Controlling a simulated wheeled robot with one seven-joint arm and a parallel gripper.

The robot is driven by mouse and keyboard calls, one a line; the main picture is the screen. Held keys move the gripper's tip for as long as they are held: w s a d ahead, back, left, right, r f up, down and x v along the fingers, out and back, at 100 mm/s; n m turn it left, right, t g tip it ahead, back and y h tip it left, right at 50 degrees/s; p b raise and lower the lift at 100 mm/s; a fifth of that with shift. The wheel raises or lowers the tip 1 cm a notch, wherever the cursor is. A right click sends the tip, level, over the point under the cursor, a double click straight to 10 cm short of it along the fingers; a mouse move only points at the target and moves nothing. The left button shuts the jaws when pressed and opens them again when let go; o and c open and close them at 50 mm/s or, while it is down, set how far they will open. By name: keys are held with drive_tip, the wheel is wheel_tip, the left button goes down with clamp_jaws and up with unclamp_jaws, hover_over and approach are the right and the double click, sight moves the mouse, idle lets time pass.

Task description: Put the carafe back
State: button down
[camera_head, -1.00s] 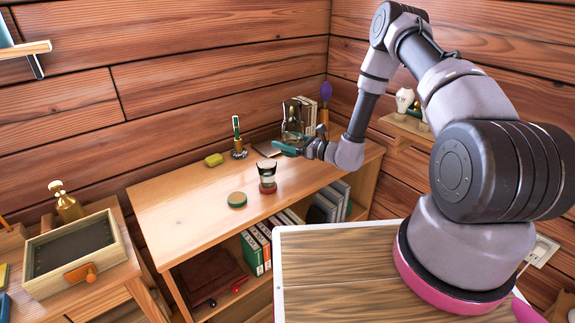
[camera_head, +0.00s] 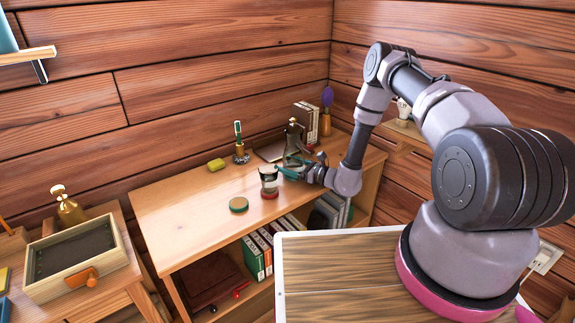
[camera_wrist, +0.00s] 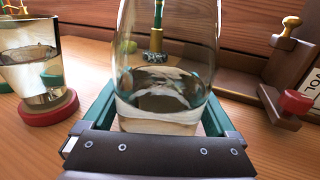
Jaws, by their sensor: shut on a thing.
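The clear glass carafe (camera_wrist: 165,75) stands roughly upright between the green fingers of my gripper (camera_wrist: 155,115) in the wrist view, with clear liquid low in it. My gripper is shut on its body. In the head view the carafe (camera_head: 293,140) shows dark and see-through above my gripper (camera_head: 290,170), over the right part of the desk top. I cannot tell whether its base touches the wood. A round green-rimmed coaster (camera_head: 238,204) lies bare to the left, nearer the front edge.
A glass tumbler (camera_head: 268,175) on a red base stands just left of my gripper; it also shows in the wrist view (camera_wrist: 30,65). The desk's left part (camera_head: 175,215) is clear.

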sight(303, 169)
unclamp_jaws()
drive_tip(key=v, duration=1.2)
drive_tip(key=shift+r, duration=0.1)
drive_tip(key=s+a+r+n+g, duration=0.1)
drive_tip(key=s+r+n+g, duration=0.2)
drive_tip(key=r, duration=0.6)
drive_tip(key=s+a+r+n+g+h, duration=0.1)
drive_tip(key=r+n+g, duration=0.3)
drive_tip(key=r+n, duration=0.3)
drive_tip(key=s+a+r+n+g, duration=0.1)
drive_tip(key=s+r+n+g, duration=0.2)
drive_tip(key=r, duration=0.7)
drive_tip(key=s+d+r+n+t+h, duration=0.3)
drive_tip(key=s+d+r+h, duration=0.3)
drive_tip(key=s+r, duration=0.3)
drive_tip(key=s+d+r+n+t+h, duration=0.4)
drive_tip(key=s+d+r+h, duration=0.2)
drive_tip(key=s+r, duration=0.4)
wheel_tip(303, 169, up, 3)
drive_tip(key=shift+d+r, duration=0.1)
drive_tip(key=shift+d, duration=0.1)
drive_tip(key=shift+s, duration=0.1)
